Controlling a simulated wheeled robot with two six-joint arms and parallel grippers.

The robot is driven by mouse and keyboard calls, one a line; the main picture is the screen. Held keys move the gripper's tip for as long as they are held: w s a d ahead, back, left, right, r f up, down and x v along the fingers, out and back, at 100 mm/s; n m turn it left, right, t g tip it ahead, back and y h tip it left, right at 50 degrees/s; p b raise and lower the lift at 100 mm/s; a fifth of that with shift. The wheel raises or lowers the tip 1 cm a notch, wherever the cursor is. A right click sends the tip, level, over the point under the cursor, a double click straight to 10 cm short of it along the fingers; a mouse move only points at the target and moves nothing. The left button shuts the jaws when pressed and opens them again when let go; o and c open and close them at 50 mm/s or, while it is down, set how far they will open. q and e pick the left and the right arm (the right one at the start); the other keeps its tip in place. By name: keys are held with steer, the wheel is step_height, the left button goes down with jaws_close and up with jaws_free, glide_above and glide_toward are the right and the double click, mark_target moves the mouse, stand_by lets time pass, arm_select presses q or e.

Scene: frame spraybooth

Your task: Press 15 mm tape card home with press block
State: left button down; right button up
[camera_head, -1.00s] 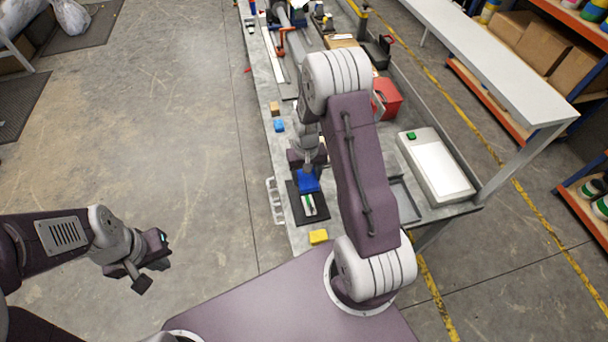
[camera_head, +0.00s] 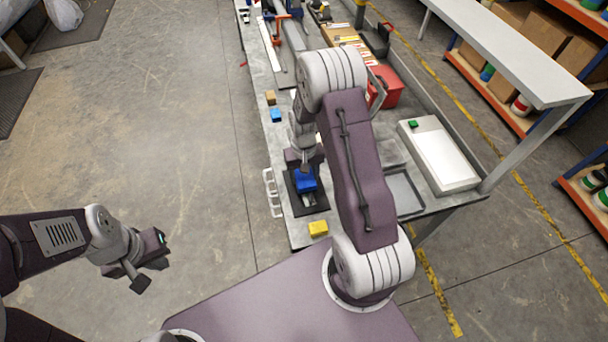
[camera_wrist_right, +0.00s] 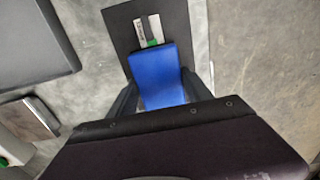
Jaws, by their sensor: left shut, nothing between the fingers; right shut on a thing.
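My right gripper (camera_wrist_right: 162,92) is shut on a blue press block (camera_wrist_right: 160,75). In the head view the blue block (camera_head: 305,181) is over a black mat (camera_head: 320,203) on the bench. The tape card (camera_wrist_right: 148,30) is pale with a dark strip and green marks, lying on the mat. Its near part in the wrist view is hidden by the block. A sliver of the card (camera_head: 308,199) shows below the block in the head view. I cannot tell whether block and card touch. My left gripper (camera_head: 147,264) is shut and empty, over the floor left of the bench.
A yellow block (camera_head: 318,229) sits at the bench's near edge. Orange-brown (camera_head: 270,97) and light blue (camera_head: 276,115) blocks lie farther back. A white pale-topped box (camera_head: 440,155), a grey tray (camera_head: 404,190) and a red box (camera_head: 385,87) stand right of my right arm.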

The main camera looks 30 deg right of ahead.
steer(key=shift+f+b, duration=0.45)
steer(key=shift+f, duration=0.2)
stand_by(0.3)
steer(key=shift+s+f, duration=0.1)
stand_by(1.1)
step_height(320, 180, up, 7)
steer(key=p, duration=0.6)
steer(key=shift+r, duration=0.2)
steer(key=shift+f, duration=0.1)
